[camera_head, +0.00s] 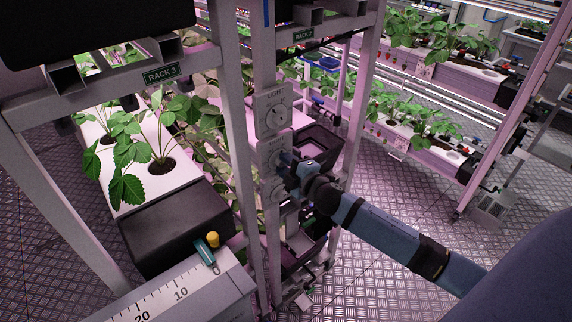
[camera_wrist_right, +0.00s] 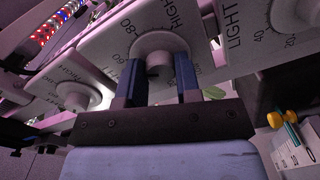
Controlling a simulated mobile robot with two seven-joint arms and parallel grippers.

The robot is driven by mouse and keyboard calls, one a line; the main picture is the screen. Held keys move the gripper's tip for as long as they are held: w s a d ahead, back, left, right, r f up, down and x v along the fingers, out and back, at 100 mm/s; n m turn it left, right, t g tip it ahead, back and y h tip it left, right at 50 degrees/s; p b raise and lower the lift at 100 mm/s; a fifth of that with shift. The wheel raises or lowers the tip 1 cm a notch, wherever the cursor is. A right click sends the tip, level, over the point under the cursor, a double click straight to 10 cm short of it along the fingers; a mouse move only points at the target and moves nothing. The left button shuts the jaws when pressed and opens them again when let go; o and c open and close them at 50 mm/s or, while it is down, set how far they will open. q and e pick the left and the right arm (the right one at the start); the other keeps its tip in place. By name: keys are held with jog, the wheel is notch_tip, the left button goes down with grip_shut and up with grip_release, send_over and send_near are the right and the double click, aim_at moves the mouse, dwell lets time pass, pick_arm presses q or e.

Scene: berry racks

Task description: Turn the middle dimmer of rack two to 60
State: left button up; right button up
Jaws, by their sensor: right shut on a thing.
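The rack two post carries a column of dimmers under the RACK 2 label (camera_head: 303,35). The top dimmer (camera_head: 274,114), marked LIGHT, is uncovered. The middle dimmer (camera_head: 270,154) is partly hidden behind my right gripper (camera_head: 287,168). In the wrist view my right gripper (camera_wrist_right: 159,82) is shut on the middle dimmer's round white knob (camera_wrist_right: 157,43), one blue finger on each side. The markings 80 and HIGH show on its plate; its pointer setting cannot be read. The lower dimmer (camera_head: 270,188) sits just below. My left gripper is not in view.
Rack 3 (camera_head: 160,73) stands at the left with leafy plants in a white trough (camera_head: 185,176). A scale (camera_head: 165,295) with a yellow knob (camera_head: 213,239) is at the front. Black crates (camera_head: 318,146) sit behind the post. Metal floor is open at right.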

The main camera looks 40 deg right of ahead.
jog(key=o, duration=0.9)
jog(key=shift+s+d+r+b, duration=0.15)
jog(key=shift+s+b, duration=0.4)
jog(key=shift+s, duration=1.75)
jog(key=shift+s+d+b, duration=0.2)
jog(key=shift+s+b, duration=0.3)
jog(key=shift+s, duration=1.8)
jog(key=shift+s+d+r+b, duration=0.15)
jog(key=shift+s+b, duration=0.4)
jog(key=shift+s, duration=1.75)
jog(key=shift+f, duration=0.15)
jog(key=s+a+f+m+g, duration=0.2)
jog(key=s+a+f+m, duration=0.2)
jog(key=a+f, duration=0.2)
jog(key=s+a+f+m+g+y, duration=0.1)
jog(key=s+a+f+m, duration=0.3)
jog(key=f, duration=0.5)
jog(key=s+a+f+m+g, duration=0.3)
jog(key=s+a+f+m, duration=0.1)
jog(key=a+f, duration=0.4)
jog(key=shift+s+a+f+g+y+p, duration=0.1)
jog(key=shift+s+f+g+y+p, duration=0.1)
jog(key=shift+s, duration=0.15)
jog(key=shift+s+a+f+g+y+p, duration=0.1)
jog(key=shift+s+g+p, duration=0.1)
jog(key=shift+s, duration=0.15)
